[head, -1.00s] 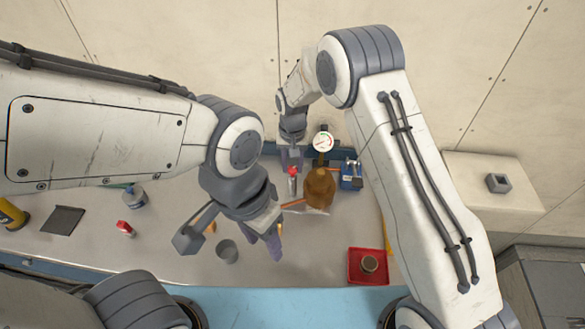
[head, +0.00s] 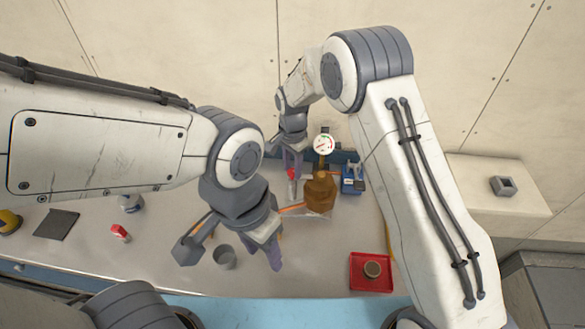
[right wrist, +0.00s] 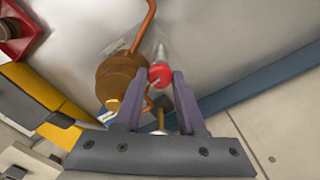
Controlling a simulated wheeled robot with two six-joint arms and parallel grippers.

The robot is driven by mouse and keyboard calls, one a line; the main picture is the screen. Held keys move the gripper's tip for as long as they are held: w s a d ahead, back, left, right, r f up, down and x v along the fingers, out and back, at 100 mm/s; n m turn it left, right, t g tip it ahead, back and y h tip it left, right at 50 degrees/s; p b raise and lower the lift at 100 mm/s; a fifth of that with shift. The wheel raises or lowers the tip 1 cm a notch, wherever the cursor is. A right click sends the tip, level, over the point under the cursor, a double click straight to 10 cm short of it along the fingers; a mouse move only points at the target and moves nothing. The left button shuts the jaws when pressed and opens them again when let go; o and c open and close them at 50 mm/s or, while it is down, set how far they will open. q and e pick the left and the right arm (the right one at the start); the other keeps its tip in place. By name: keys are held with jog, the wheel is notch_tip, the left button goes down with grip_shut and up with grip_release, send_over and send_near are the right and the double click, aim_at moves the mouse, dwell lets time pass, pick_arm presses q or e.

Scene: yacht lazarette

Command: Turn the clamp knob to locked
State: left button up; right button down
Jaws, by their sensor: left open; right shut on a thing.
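The clamp knob (right wrist: 160,75) is a small red round cap on top of a pale, metallic upright piece. In the head view the red knob (head: 291,174) stands just left of a copper-brown vessel. My right gripper (head: 292,165) has its purple fingers on either side of the knob and is shut on it. In the right wrist view the fingertips (right wrist: 159,82) flank the red cap. A small pale mark shows at its edge, but I cannot read a lock position. My left gripper (head: 235,247) is open and empty above the bench front, by a grey cup.
The copper vessel (head: 320,193) with its pipe stands close right of the knob. A dial gauge (head: 324,144) is behind it, a blue box (head: 352,178) to its right. A red tray (head: 356,284) and grey cup (head: 224,257) sit nearer the front.

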aim_at(292, 171)
jog(key=shift+m, duration=0.3)
jog(key=shift+r, duration=0.1)
jog(key=c, duration=0.5)
grip_release()
notch_tip(292, 171, up, 10)
jog(key=b, duration=0.3)
jog(key=shift+r, duration=0.2)
